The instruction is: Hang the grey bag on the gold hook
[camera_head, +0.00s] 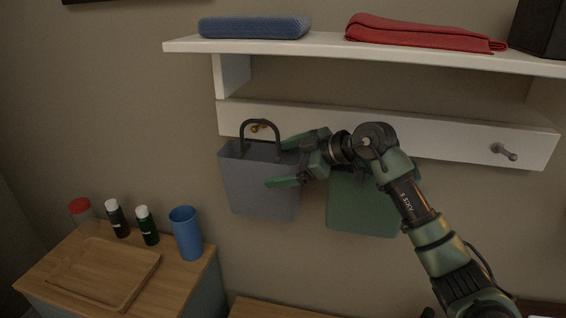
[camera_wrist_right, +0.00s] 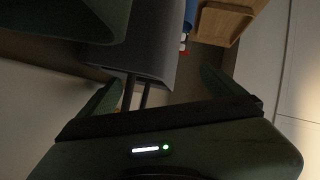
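The grey bag (camera_head: 255,185) hangs upright against the wall below the white rail, with its dark handle (camera_head: 243,127) arching up. The gold hook (camera_head: 259,127) shows just under the top of the handle, and the handle appears to loop over it. My right gripper (camera_head: 277,163) is at the bag's right side, fingers apart. In the right wrist view the bag (camera_wrist_right: 150,45) and its handle straps (camera_wrist_right: 137,92) lie between the open fingers, with no clear contact. My left gripper is not in view.
A green bag (camera_head: 362,208) hangs right of the grey one, partly behind my arm. A grey hook (camera_head: 505,152) is free at right. The shelf (camera_head: 330,48) above holds blue and red cloths. A cabinet at lower left carries a wooden tray (camera_head: 75,290), bottles and a blue cup (camera_head: 187,235).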

